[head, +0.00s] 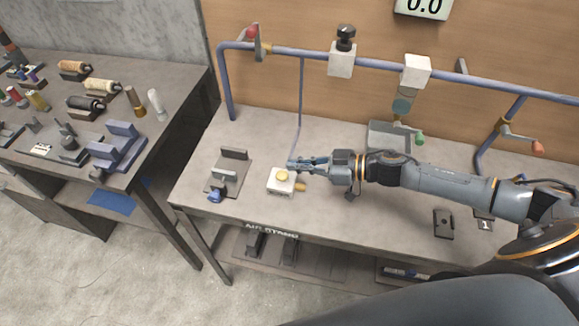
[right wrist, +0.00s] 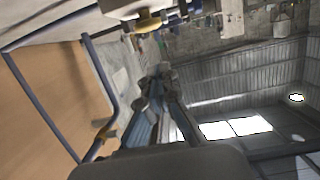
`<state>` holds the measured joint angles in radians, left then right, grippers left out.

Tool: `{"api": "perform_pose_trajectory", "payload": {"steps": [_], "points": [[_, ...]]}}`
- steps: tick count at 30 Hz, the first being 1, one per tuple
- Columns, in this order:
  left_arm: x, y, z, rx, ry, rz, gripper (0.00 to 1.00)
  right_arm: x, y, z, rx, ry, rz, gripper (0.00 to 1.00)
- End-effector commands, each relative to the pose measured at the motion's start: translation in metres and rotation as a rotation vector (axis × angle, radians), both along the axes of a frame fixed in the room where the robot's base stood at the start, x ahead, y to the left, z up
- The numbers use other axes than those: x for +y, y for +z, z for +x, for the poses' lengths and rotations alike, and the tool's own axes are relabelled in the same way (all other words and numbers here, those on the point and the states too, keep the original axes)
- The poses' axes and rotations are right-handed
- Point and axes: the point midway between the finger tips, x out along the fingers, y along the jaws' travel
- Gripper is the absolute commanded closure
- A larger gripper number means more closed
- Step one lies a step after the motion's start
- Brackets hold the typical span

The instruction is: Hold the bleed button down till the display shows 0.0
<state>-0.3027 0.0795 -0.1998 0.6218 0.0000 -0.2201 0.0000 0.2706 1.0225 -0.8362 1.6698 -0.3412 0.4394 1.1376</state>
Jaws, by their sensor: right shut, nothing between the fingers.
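The bleed button is a round yellow cap (head: 282,174) on a small white box (head: 281,187) on the bench. It also shows as a yellow disc in the right wrist view (right wrist: 147,23). The display (head: 422,7) on the back wall is cut by the top edge and reads 0.0. My right gripper (head: 291,164) is shut and empty, just behind and to the right of the button. Its fingers (right wrist: 155,80) point past the cap in the right wrist view, with a gap between them. My left gripper is not in view.
A clamp-like fixture (head: 226,181) stands left of the box. Blue pipework (head: 300,52) with valves runs along the back. A grey tray (head: 388,138) stands behind my arm. A dark block (head: 443,224) lies at the front right. The bench front between is clear.

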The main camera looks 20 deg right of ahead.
Motion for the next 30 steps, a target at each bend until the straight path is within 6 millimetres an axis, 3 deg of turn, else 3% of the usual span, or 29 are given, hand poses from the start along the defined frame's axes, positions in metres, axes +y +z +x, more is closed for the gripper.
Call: {"api": "perform_pose_trajectory", "payload": {"steps": [3, 12, 30], "points": [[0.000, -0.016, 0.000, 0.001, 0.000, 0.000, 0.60, -0.021, -0.002, -0.016, 0.003, 0.002, -0.002, 1.00], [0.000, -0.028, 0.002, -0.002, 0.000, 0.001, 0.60, -0.057, 0.014, -0.040, 0.001, 0.003, 0.001, 1.00], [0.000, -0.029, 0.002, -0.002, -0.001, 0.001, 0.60, -0.064, 0.019, -0.045, -0.001, 0.004, 0.004, 1.00]]}}
